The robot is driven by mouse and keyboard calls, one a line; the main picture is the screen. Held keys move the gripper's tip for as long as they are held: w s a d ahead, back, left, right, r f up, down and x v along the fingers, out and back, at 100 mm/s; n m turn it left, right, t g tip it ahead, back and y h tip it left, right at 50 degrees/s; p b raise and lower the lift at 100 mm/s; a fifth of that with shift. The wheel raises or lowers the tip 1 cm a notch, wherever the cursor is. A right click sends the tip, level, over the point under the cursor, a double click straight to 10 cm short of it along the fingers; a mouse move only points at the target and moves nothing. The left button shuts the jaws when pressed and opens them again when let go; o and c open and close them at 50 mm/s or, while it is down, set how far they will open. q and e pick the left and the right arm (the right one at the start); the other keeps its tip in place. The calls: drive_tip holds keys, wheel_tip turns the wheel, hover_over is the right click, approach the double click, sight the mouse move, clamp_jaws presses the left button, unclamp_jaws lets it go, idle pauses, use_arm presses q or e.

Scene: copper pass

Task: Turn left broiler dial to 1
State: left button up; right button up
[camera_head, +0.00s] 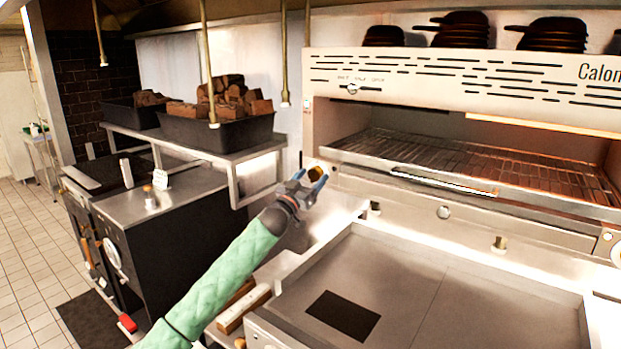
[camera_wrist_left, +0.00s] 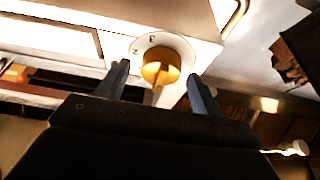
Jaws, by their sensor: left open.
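The left broiler dial (camera_wrist_left: 161,68) is a brass-coloured knob on a round white marked plate, on the broiler's front panel. In the head view the dial (camera_head: 316,171) shows at the broiler's lower left corner, partly hidden by my gripper. My left gripper (camera_head: 308,184) is open in front of the dial. In the left wrist view the fingers of my left gripper (camera_wrist_left: 157,85) stand on either side of the knob, with gaps visible; I cannot tell whether they touch it. The dial's exact setting is too small to read. My right gripper is not in view.
The broiler (camera_head: 450,110) has a wire grate (camera_head: 480,165) and a front handle (camera_head: 440,182). A flat griddle (camera_head: 450,290) lies below it. Dark trays of wood (camera_head: 215,130) stand on a shelf at left. Hanging rods (camera_head: 284,60) come down near my left arm.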

use_arm(q)
drive_tip(key=c, duration=1)
